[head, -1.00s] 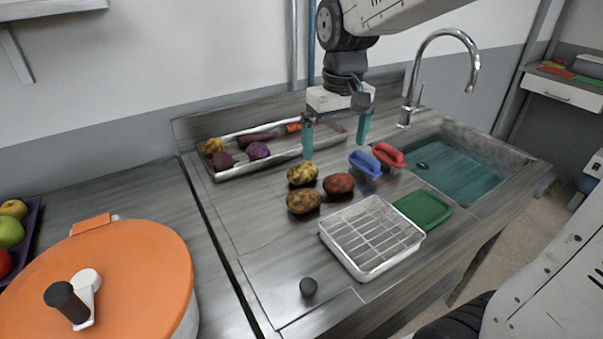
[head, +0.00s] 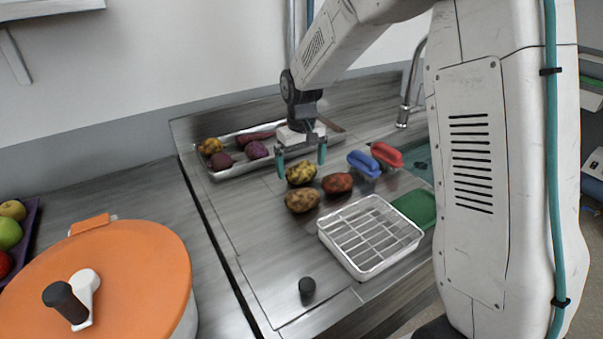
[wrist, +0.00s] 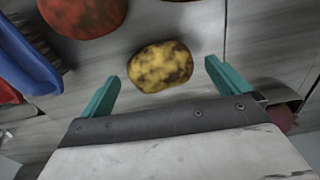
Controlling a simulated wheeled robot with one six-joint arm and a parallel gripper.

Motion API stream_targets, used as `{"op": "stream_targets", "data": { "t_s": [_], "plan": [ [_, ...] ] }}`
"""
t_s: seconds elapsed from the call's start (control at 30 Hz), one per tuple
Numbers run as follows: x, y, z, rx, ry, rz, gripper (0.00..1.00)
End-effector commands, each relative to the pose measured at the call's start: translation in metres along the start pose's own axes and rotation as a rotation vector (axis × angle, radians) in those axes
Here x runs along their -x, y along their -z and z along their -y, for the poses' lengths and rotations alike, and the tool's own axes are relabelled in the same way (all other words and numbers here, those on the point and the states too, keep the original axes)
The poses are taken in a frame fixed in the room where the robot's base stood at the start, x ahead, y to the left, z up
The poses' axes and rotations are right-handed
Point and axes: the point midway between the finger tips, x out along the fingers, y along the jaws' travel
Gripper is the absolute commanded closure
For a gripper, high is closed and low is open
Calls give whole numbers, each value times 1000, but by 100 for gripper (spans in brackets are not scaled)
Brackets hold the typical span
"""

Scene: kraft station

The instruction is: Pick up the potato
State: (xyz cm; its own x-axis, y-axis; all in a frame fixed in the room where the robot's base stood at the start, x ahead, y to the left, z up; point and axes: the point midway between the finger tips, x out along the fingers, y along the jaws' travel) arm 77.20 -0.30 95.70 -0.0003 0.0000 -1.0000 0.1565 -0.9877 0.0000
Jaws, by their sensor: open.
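Three potato-like tubers lie on the metal counter in the head view: a yellow blotched potato (head: 300,173), a brown one (head: 302,200) and a reddish one (head: 337,183). My gripper (head: 301,170) is open, its teal fingers just behind and above the yellow potato. In the wrist view the yellow potato (wrist: 160,67) lies just beyond and between the open fingertips (wrist: 162,78), touching neither. The reddish one (wrist: 84,12) is at the top left there. The brown one is cut off at the top edge.
A metal tray (head: 214,175) with several vegetables lies behind. Blue (head: 363,163) and red (head: 387,154) brushes, a white wire rack (head: 370,237) and a green pad (head: 414,207) are to the right. A black knob (head: 307,287) stands in front. An orange-lidded pot (head: 130,260) is left.

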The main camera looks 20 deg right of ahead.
Motion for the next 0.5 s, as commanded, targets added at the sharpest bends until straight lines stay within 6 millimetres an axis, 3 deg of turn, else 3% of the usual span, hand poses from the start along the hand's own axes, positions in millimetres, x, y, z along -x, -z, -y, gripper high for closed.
{"op": "stream_targets", "data": {
  "t_s": [0.13, 0.4, 0.5],
  "plan": [
    [-17, 0, 0, 0, 0, 1, 0],
    [-20, 0, 0, 0, 0, -1, 0],
    [-20, 0, 0, 0, 0, -1, 25]
  ]
}}
